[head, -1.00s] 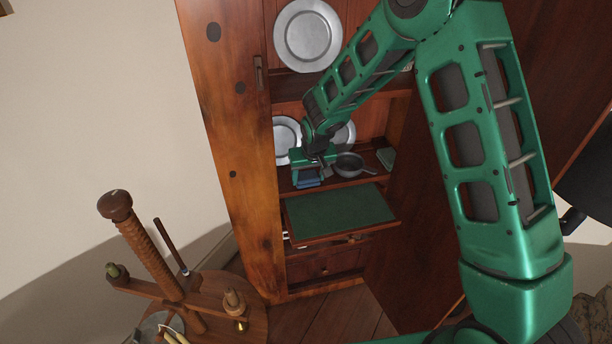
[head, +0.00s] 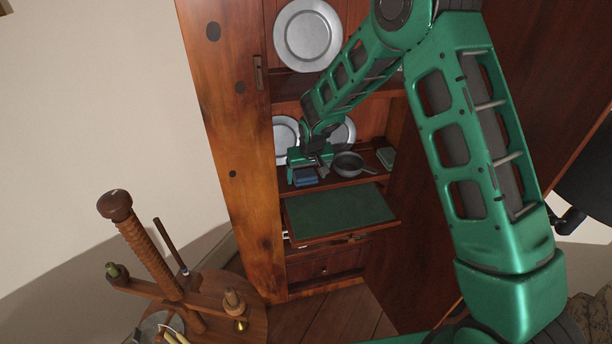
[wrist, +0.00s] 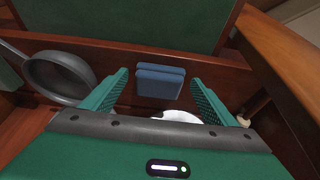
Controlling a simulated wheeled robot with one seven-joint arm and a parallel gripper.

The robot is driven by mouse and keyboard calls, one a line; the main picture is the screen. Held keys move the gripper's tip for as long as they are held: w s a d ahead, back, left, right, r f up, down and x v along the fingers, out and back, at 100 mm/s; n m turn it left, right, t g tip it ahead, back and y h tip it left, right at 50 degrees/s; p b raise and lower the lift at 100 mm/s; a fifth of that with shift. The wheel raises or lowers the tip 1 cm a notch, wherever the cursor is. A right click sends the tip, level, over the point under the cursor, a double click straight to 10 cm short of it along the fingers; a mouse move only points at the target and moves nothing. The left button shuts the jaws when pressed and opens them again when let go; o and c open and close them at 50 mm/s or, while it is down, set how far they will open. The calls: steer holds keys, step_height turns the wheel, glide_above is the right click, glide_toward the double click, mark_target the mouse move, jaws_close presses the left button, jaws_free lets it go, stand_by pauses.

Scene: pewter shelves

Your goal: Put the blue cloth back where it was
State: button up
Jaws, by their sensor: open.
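The blue cloth (head: 305,176) is a small folded block at the left front of the cabinet's lower shelf (head: 348,181). In the wrist view the folded blue cloth (wrist: 160,80) lies ahead of my gripper (wrist: 164,92), roughly centred between the two green fingers. My gripper is open, and no contact between its fingers and the cloth shows. In the head view my gripper (head: 309,170) is at the cloth, and its fingers are partly hidden there.
A grey pan (head: 348,163) stands right of the cloth, with a green folded item (head: 386,158) farther right. Pewter plates (head: 286,137) stand behind. A green-topped pull-out board (head: 340,215) juts out below. The cabinet's left side (head: 238,150) is close to the cloth.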

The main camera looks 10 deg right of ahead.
steer(key=v, duration=1.2)
steer(key=shift+r, duration=0.15)
